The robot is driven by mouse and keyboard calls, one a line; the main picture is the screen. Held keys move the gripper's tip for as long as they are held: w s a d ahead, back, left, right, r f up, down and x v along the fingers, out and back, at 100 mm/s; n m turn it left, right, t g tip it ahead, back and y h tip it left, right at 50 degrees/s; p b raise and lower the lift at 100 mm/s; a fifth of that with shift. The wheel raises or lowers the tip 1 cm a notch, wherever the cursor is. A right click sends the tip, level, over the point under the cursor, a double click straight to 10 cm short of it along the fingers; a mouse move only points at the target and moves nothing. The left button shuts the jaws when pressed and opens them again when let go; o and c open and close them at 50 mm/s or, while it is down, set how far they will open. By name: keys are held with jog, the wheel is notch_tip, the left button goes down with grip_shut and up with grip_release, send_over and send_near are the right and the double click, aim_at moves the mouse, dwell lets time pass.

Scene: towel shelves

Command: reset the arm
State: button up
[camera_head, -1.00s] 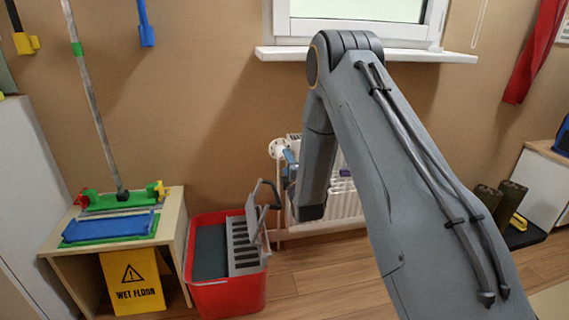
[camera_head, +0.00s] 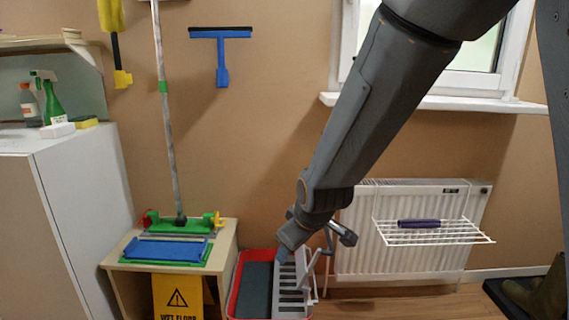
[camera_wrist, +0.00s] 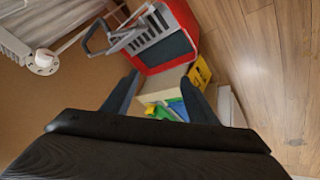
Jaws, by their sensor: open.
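My arm (camera_head: 372,95) reaches down from the upper right of the head view, with its wrist in front of the wall between the bucket and the radiator. My gripper (camera_wrist: 158,98) is open in the wrist view, its two dark fingers spread with nothing held between them. Beyond the fingers the wrist view shows the red bucket (camera_wrist: 188,18) and green and blue cleaning pieces (camera_wrist: 172,109). In the head view the end of the arm hangs over or in front of the bucket's grey wringer (camera_head: 291,298); I cannot tell the gap.
A white radiator (camera_head: 360,255) with a wire rack (camera_head: 440,238) holding a purple roll is right of the arm. A wooden stand (camera_head: 228,245) with a yellow wet-floor sign (camera_head: 178,297) is left of the bucket. A white cabinet (camera_head: 80,200) stands far left. Wooden floor (camera_wrist: 262,85) is open beside the bucket.

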jog(key=s+d+r+m+g+h, duration=0.1)
jog(key=s+d+r+m+g, duration=0.15)
jog(key=s, duration=1.05)
jog(key=s+d+r+m+g, duration=0.1)
jog(key=s+m+g, duration=0.15)
jog(key=s, duration=0.95)
jog(key=d+r+m+p, duration=0.2)
jog(key=d+r+p, duration=0.5)
jog(key=p, duration=0.5)
jog(key=d+r+m+h+p, duration=0.1)
jog(key=d+r+m+p, duration=0.1)
jog(key=d+r+p, duration=0.5)
notch_tip(320, 180, up, 4)
jog(key=p, duration=0.5)
jog(key=shift+s+g, duration=0.3)
jog(key=shift+g, duration=0.1)
jog(key=shift+d+r, duration=0.1)
